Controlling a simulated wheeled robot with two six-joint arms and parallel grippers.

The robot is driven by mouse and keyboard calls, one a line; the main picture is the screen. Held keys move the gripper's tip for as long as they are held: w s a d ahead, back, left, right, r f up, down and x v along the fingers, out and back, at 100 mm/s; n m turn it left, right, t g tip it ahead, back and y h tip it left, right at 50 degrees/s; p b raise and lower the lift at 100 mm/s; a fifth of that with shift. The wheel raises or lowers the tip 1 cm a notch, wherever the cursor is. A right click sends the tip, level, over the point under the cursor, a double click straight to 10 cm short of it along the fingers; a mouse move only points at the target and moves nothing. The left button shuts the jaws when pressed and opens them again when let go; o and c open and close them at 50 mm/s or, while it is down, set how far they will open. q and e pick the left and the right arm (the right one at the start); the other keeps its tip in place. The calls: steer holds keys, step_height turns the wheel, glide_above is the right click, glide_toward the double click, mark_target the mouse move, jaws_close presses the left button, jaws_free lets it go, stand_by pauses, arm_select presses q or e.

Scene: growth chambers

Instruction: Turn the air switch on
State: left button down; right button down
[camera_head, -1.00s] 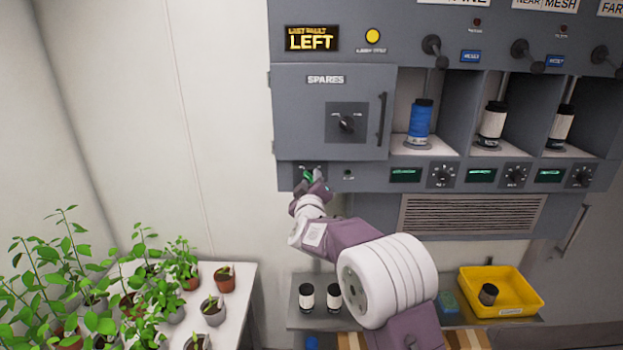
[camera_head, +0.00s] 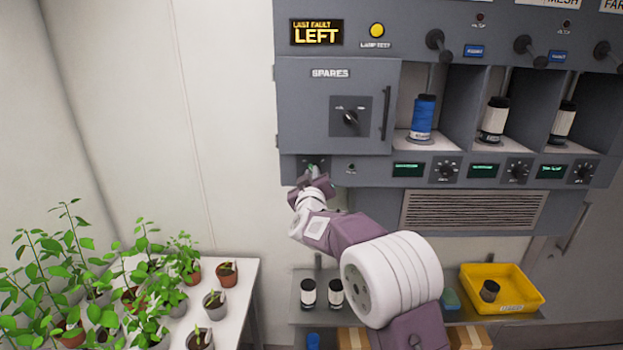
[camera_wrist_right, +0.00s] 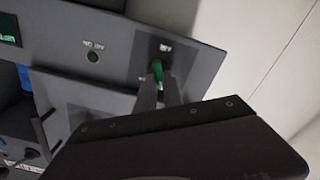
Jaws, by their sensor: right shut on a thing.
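The air switch (camera_wrist_right: 157,70) is a small green lever on a dark plate on the grey panel, in the upper middle of the right wrist view. My right gripper (camera_wrist_right: 160,92) is shut on it, with its fingertips at the lever. In the head view the right gripper (camera_head: 312,178) is at the panel's lower left corner, below the spares door (camera_head: 300,110), and mostly hides the switch. A small round "air on" lamp (camera_wrist_right: 93,57) beside the switch looks dark green. My left gripper is not in view.
Potted plants stand on a white table (camera_head: 240,300) at lower left. A shelf below holds two dark jars and a yellow tray (camera_head: 525,297). Bare wall is left of the panel.

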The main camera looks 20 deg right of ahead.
steer(key=shift+d+f+m+b, duration=0.15)
steer(key=shift+m+b, duration=0.85)
steer(key=shift+m, duration=1.45)
steer(key=shift+f+m+b, duration=0.1)
steer(key=shift+m+b, duration=0.95)
steer(key=shift+m, duration=1.45)
steer(key=shift+d+f+m+b, duration=0.15)
steer(key=shift+m+b, duration=0.85)
steer(key=shift+m, duration=1.45)
steer(key=shift+a, duration=0.1)
steer(key=c, duration=1.6)
jaws_free()
steer(key=shift+c, duration=0.2)
steer(key=shift+o, duration=0.8)
steer(key=b+v, duration=0.2)
steer(key=v, duration=0.6)
steer(key=shift+s+a+b, duration=0.2)
steer(key=shift+s+b, duration=0.05)
steer(key=shift+b, duration=0.05)
